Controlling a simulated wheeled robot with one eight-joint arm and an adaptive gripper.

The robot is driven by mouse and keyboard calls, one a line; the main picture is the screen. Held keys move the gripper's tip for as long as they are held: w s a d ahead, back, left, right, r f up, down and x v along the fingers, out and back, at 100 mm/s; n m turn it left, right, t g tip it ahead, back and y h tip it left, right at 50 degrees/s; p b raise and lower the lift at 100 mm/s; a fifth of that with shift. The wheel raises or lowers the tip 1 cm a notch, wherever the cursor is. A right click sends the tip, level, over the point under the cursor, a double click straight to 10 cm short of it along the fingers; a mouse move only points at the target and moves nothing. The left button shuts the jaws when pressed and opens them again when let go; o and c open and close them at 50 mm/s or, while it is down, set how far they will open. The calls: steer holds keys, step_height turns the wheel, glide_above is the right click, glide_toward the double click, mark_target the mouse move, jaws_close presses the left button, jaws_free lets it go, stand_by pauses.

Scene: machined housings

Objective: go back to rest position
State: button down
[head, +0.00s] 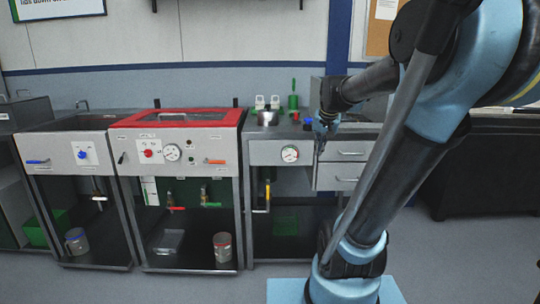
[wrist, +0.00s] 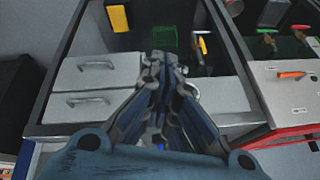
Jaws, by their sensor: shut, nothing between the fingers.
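My gripper (wrist: 158,62) is shut and empty in the wrist view, its fingertips together in front of the drawer cabinet and the station with the gauge. In the head view my gripper (head: 325,125) is small, at the end of my blue and black arm, near the front of the counter beside the drawers (head: 343,151). The drawers also show at the left of the wrist view, with two handles, both closed. Part of the gauge station's front is hidden behind my gripper in the wrist view.
A red-lidded station (head: 190,117) stands at the middle left, with a sink station (head: 75,145) left of it. A pressure gauge (head: 290,154) sits on the right station's front. Metal cups (head: 222,246) stand on the lower shelves. The grey floor in front is clear.

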steer(key=s+f+n+g, duration=0.1)
steer(key=s+f, duration=0.7)
steer(key=s, duration=0.3)
steer(key=s+f+n+g, duration=0.2)
steer(key=s+f, duration=0.6)
steer(key=s, duration=0.3)
steer(key=shift+s+d+f+h, duration=0.3)
steer(key=shift+d+f, duration=0.05)
steer(key=shift+f, duration=0.05)
steer(key=shift+w+f, duration=0.2)
steer(key=shift+w, duration=0.3)
steer(key=c, duration=2.3)
jaws_free()
